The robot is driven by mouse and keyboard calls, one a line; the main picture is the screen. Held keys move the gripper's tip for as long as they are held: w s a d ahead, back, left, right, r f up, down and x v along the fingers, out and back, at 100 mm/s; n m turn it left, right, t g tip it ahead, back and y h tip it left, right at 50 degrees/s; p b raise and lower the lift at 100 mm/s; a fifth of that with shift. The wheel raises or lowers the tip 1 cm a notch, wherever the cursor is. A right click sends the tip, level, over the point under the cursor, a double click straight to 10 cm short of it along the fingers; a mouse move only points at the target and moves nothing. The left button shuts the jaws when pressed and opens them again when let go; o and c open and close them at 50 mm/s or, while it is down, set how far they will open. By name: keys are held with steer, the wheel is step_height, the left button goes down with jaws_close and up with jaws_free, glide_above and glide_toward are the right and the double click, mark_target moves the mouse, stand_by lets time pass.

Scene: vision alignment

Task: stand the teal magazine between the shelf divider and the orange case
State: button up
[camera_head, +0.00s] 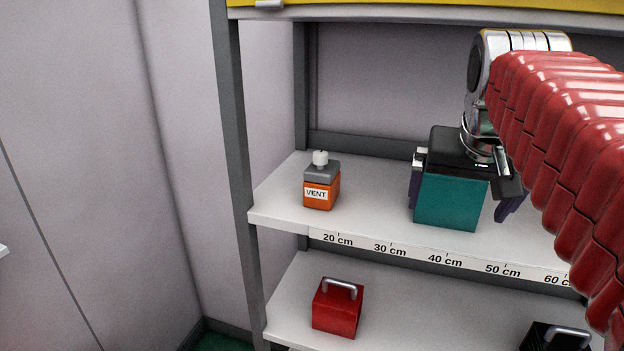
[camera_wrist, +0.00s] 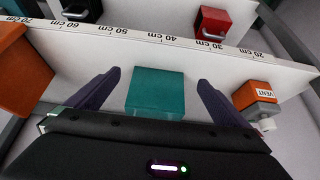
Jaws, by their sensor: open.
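The teal magazine (camera_head: 450,202) is a block standing on the upper shelf, right of centre in the head view. It also shows in the wrist view (camera_wrist: 156,92), between my fingers. My gripper (camera_head: 464,196) is open with one dark finger on each side of the magazine. In the wrist view my gripper (camera_wrist: 160,80) has a visible gap on both sides, so it does not hold the magazine. A large orange block (camera_wrist: 20,72), apparently the orange case, is cut off at the left of the wrist view. It is not visible in the head view. I cannot make out the shelf divider.
A small orange VENT container (camera_head: 318,194) with a grey top and white cap stands left on the upper shelf, with clear shelf before the magazine. The lower shelf holds a red box (camera_head: 337,309) and a black box (camera_head: 545,338). A grey post (camera_head: 236,150) bounds the left.

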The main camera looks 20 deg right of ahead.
steer(key=s+a+f+n+y, duration=0.1)
steer(key=s+a+f+n, duration=0.2)
steer(key=a+f, duration=0.7)
steer(key=s+a+f+n+y, duration=0.2)
steer(key=s+a+f+n, duration=0.1)
steer(key=a+f, duration=0.7)
steer(key=shift+a+f+n+t, duration=0.15)
steer(key=shift+a+n+t, duration=0.15)
steer(key=shift+n, duration=0.2)
steer(key=shift+c, duration=0.3)
